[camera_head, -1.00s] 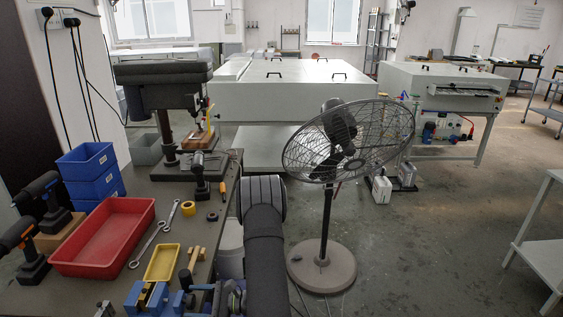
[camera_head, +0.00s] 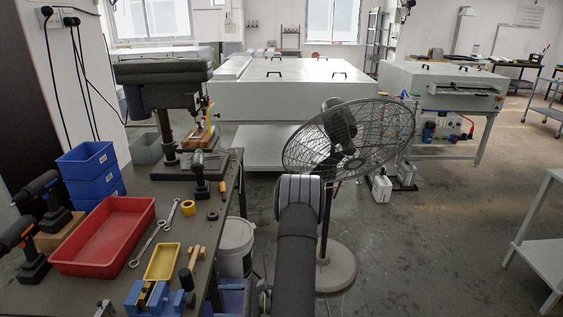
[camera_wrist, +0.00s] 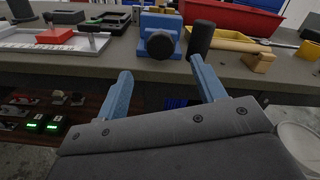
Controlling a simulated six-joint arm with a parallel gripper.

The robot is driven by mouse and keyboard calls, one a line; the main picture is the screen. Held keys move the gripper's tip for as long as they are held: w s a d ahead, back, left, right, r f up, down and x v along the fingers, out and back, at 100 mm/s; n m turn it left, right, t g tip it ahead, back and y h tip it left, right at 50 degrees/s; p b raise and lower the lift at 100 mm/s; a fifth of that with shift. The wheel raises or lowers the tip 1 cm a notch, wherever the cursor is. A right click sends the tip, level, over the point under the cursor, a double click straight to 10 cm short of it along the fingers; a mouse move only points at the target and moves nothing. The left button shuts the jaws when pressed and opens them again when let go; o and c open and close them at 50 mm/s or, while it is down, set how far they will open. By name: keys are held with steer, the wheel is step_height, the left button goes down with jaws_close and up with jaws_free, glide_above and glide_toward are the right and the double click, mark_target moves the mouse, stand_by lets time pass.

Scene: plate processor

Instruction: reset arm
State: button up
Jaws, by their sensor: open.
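My gripper (camera_wrist: 163,90) shows in the wrist view with its two blue fingers spread apart and nothing between them. It is in front of the workbench edge (camera_wrist: 150,68), facing a blue vise (camera_wrist: 160,40) on the bench top. In the head view my arm rises from the bottom middle, beside the workbench (camera_head: 130,210) and in front of the fan; the gripper itself is not visible there.
A standing fan (camera_head: 345,140) is close behind my arm. The bench holds a red tray (camera_head: 105,235), a yellow tray (camera_head: 162,262), blue bins (camera_head: 88,170) and a drill press (camera_head: 163,90). A white bucket (camera_head: 236,245) stands beside the bench. Open floor (camera_head: 440,240) lies to the right.

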glide_toward(194, 300)
steer(key=a, duration=0.9)
steer(key=shift+s+a, duration=0.15)
steer(key=shift+a, duration=0.05)
steer(key=shift+d+r+m, duration=0.1)
steer(key=shift+m, duration=0.6)
steer(key=d+r+g+h, duration=0.1)
steer(key=d+g+h, duration=0.1)
steer(key=d, duration=1.2)
steer(key=shift+s+d+r, duration=0.25)
steer(key=shift+s+d, duration=0.1)
steer(key=shift+d, duration=0.05)
steer(key=a+f+t+y, duration=0.1)
steer(key=a+t+y, duration=0.1)
steer(key=a, duration=0.7)
steer(key=shift+w+a+f, duration=0.25)
steer(key=shift+w, duration=0.2)
